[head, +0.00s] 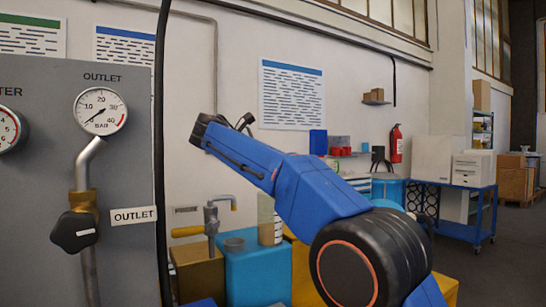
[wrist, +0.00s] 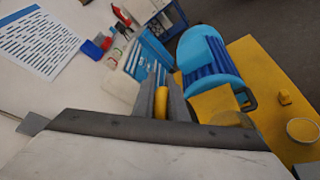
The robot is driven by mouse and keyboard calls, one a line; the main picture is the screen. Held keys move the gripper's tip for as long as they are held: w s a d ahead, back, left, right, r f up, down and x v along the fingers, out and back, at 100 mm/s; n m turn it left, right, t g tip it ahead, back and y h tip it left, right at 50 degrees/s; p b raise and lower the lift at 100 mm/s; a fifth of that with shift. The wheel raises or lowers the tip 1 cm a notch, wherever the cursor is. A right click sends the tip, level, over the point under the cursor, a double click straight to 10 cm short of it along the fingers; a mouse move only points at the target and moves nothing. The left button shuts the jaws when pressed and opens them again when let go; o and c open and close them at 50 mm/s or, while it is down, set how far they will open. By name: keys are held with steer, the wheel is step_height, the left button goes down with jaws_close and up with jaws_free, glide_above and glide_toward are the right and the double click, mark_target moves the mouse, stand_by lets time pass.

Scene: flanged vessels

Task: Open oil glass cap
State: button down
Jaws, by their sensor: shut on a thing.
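In the wrist view, my gripper (wrist: 162,103) has its dark fingers closed on a small yellow piece (wrist: 161,104). Only a sliver of the piece shows, so I cannot tell whether it is the oil glass cap. In the head view, a clear upright cylinder (head: 268,222) with a pale scale stands behind my blue arm and looks like the oil glass. Its right side is close to the arm. My fingers cannot be made out in the head view.
The grey outlet panel (head: 40,200) fills the left.

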steer(key=shift+w+a+f, duration=0.15)
steer(key=shift+w+a, duration=0.15)
steer(key=shift+w, duration=0.15)
stand_by(0.3)
steer(key=c, duration=1.8)
jaws_free()
steer(key=shift+o, duration=0.2)
steer(key=shift+a, duration=0.1)
steer(key=v, duration=1.2)
